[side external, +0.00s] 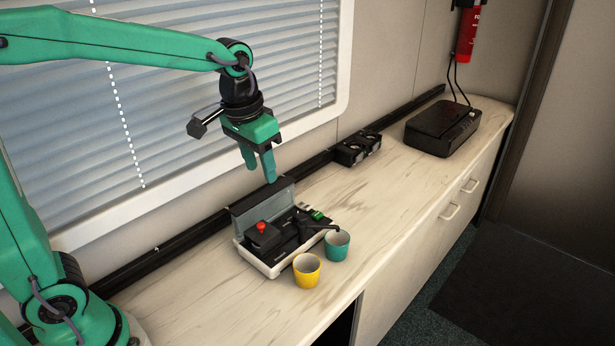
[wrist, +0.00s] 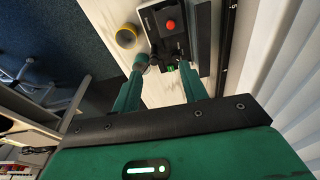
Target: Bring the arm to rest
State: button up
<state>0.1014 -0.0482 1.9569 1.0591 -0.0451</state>
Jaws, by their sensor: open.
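My gripper (side external: 260,168) is green and hangs above the counter near the window, its fingers pointing down. It is open and nothing is between its fingers. In the wrist view my two fingers (wrist: 163,78) reach toward an open case. In the side external view the open case (side external: 243,262) stands on the counter below my gripper, with its lid raised at the back. The case holds a dark box with a red button (side external: 261,227) and several small dark and green parts. My gripper is apart from all of them.
A yellow cup (side external: 307,272) and a teal cup (side external: 337,246) stand at the front of the case. The counter (side external: 400,185) between is clear.

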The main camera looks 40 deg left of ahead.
jog(key=s+a+t, duration=0.3)
jog(key=s, duration=1.2)
jog(key=shift+a+n+t, duration=0.3)
jog(key=shift+a, duration=0.1)
jog(key=shift+s, duration=0.1)
